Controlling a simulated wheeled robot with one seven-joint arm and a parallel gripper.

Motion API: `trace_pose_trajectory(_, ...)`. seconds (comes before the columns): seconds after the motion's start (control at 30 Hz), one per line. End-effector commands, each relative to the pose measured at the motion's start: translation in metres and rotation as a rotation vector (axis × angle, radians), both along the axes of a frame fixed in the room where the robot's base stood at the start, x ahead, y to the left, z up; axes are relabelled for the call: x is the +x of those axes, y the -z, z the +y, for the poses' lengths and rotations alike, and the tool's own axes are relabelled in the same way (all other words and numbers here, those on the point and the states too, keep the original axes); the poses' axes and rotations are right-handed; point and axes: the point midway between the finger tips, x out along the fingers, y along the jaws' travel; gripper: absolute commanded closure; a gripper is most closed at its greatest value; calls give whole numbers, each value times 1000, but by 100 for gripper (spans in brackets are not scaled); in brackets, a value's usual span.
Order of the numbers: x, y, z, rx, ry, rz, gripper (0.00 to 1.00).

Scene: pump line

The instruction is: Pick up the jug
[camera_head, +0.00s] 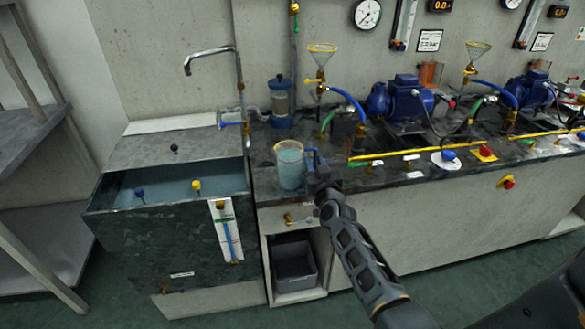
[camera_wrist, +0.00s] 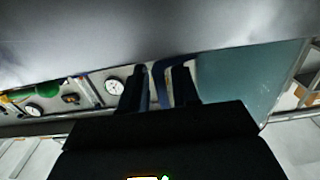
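The jug (camera_head: 290,168) is a clear vessel with pale blue contents, a yellowish rim and a blue handle (camera_head: 313,160) on its right side. It stands upright on the dark counter, near the front edge beside the tank. My gripper (camera_head: 318,174) is at the handle side of the jug. In the wrist view the jug's pale blue-green body (camera_wrist: 245,80) fills the right, and the handle (camera_wrist: 158,80) runs between the two dark fingers of my gripper (camera_wrist: 160,90). A gap shows between handle and right finger, so the gripper looks open around the handle. The head view partly hides the fingertips.
A water-filled tank (camera_head: 225,178) with a bent tap is left of the jug. A blue-capped cylinder (camera_head: 281,105) stands behind it. Blue pumps (camera_head: 400,98), funnels and hoses line the counter (camera_head: 385,178) to the right. A metal shelf (camera_head: 32,135) is far left.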

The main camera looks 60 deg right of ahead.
Motion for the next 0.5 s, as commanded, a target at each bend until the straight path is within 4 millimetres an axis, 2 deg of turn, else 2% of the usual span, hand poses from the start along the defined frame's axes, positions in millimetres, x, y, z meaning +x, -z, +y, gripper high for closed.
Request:
trace_pose_trajectory(0.03,0,0,0,0,0,0,75)
trace_pose_trajectory(0.3,0,0,0,0,0,0,100)
trace_pose_trajectory(0.5,0,0,0,0,0,0,100)
